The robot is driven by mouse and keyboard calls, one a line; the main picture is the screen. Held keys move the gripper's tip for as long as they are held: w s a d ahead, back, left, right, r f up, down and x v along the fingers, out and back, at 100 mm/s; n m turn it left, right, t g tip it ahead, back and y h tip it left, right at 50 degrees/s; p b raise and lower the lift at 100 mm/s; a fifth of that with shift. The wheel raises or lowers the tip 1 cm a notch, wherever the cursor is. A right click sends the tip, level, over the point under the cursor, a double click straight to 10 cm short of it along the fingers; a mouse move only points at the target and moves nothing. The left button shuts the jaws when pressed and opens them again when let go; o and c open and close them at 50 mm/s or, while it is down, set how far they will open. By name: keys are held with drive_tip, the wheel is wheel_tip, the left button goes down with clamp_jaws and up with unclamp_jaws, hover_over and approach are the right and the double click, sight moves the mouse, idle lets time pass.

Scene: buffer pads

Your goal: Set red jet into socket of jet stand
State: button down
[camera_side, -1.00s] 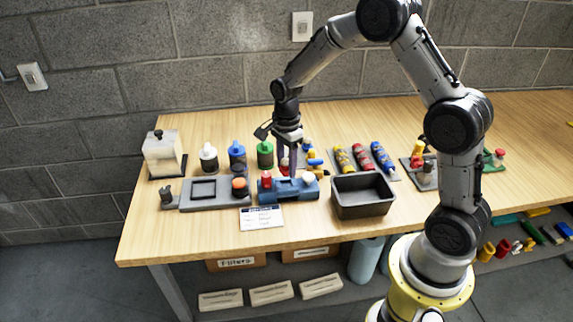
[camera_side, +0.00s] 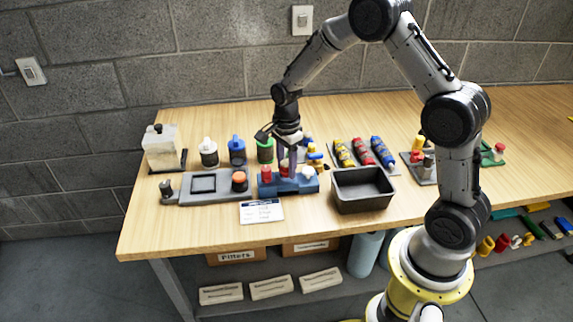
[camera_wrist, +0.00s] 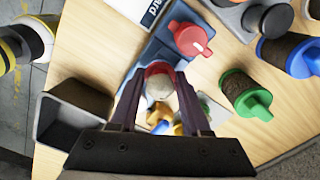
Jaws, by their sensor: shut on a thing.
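The jet stand (camera_side: 289,188) is a blue block near the middle of the table. It also shows in the wrist view (camera_wrist: 150,57). A red jet (camera_side: 284,170) is between my fingers, above or at the stand's middle; I cannot tell whether it is seated in a socket. In the wrist view the held jet (camera_wrist: 158,68) shows a red rim and a pale end. My gripper (camera_side: 287,170) is shut on it, and both fingers show in the wrist view (camera_wrist: 159,98). Another red piece (camera_side: 266,173) stands at the stand's left end, and a white one (camera_side: 308,173) at its right.
A dark open bin (camera_side: 362,203) stands just right of the stand. A grey fixture with an orange-topped piece (camera_side: 239,181) is close on the left. A green-capped bottle (camera_side: 265,150) stands behind. A label card (camera_side: 262,211) lies in front, with bare table around it.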

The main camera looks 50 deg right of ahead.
drive_tip(key=shift+f, duration=0.85)
idle(0.5)
drive_tip(key=shift+r, duration=0.1)
drive_tip(key=shift+r, duration=1.95)
drive_tip(key=shift+f, duration=0.1)
drive_tip(key=shift+f, duration=1.15)
drive_tip(key=shift+f, duration=0.8)
drive_tip(key=shift+c, duration=1.4)
unclamp_jaws()
